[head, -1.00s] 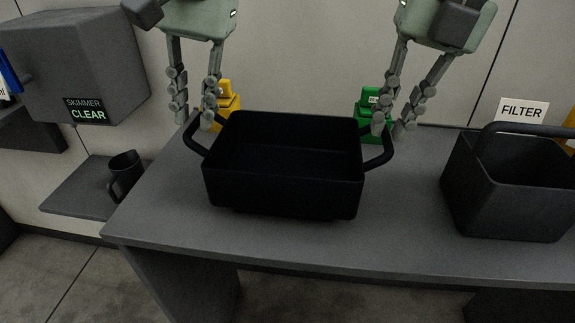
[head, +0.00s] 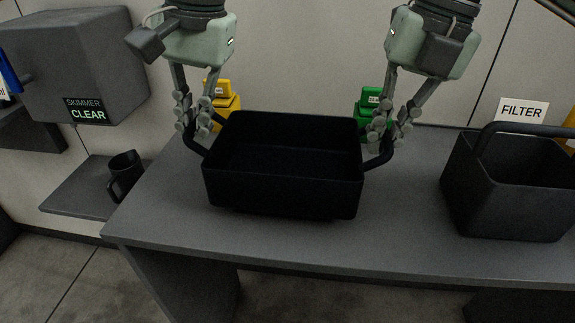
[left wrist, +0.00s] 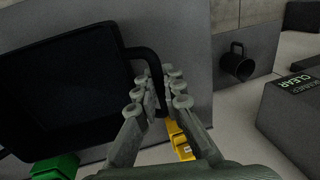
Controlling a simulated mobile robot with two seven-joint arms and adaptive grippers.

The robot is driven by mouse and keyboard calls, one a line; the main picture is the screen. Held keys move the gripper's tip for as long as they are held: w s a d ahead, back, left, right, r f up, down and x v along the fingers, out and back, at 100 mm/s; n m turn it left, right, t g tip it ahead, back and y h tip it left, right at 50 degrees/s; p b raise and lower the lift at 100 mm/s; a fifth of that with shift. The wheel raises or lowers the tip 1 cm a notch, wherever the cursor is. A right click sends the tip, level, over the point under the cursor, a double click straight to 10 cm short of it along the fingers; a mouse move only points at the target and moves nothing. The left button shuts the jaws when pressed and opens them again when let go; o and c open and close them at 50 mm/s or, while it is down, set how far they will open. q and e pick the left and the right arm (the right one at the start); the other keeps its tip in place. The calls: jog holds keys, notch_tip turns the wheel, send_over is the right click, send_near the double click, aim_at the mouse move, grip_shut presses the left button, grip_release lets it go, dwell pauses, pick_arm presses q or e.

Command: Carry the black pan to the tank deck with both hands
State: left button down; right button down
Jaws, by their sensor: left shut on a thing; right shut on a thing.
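The black pan (head: 283,185) is a deep rectangular tub with a loop handle at each short end. It stands level on the grey table in the head view. My left gripper (head: 193,138) is shut on the pan's left handle, its fingers pointing down. In the left wrist view the fingers (left wrist: 160,95) close around that handle, beside the pan (left wrist: 70,85). My right gripper (head: 385,145) is shut on the right handle, also from above. The fingers hide part of each handle. I cannot identify the tank deck in these frames.
A black basket (head: 508,195) with a raised handle stands at the right of the table (head: 400,235). Yellow (head: 226,104) and green (head: 366,105) blocks stand behind the pan. A black mug (head: 123,175) sits on a low shelf at left, under the grey skimmer box (head: 80,65).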

pick_arm(q)
jog(key=shift+r, duration=0.1)
pick_arm(e)
jog(key=shift+r, duration=0.1)
